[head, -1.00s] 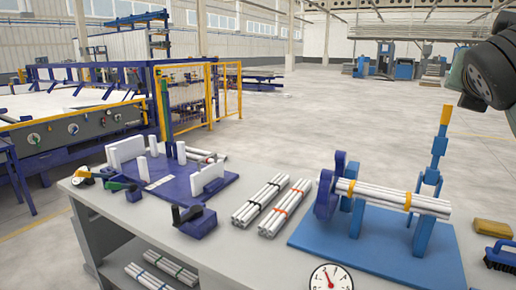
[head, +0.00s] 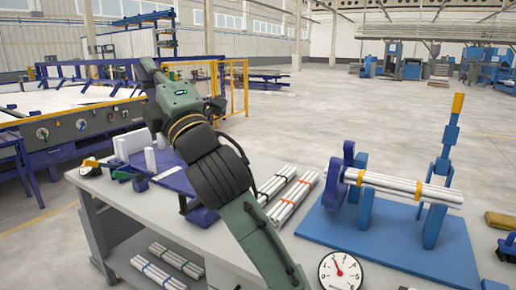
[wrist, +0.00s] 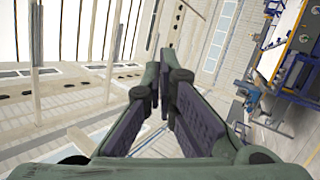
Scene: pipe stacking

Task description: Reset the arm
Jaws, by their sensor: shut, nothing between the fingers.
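My arm (head: 180,105) rises from the bottom middle of the head view and leans up to the left, over the left part of the table. I cannot make out my gripper's fingers there. In the wrist view my gripper (wrist: 163,82) is shut and empty, its dark pads close together. That view looks out at the hall's wall and roof, strongly tilted, with no table or pipes near the fingers.
The grey table (head: 290,248) holds a blue fixture (head: 160,172) partly behind my arm, two pipe bundles (head: 285,200), and a blue stand (head: 330,228) with pipes on it. A dial (head: 340,272) is at the front.

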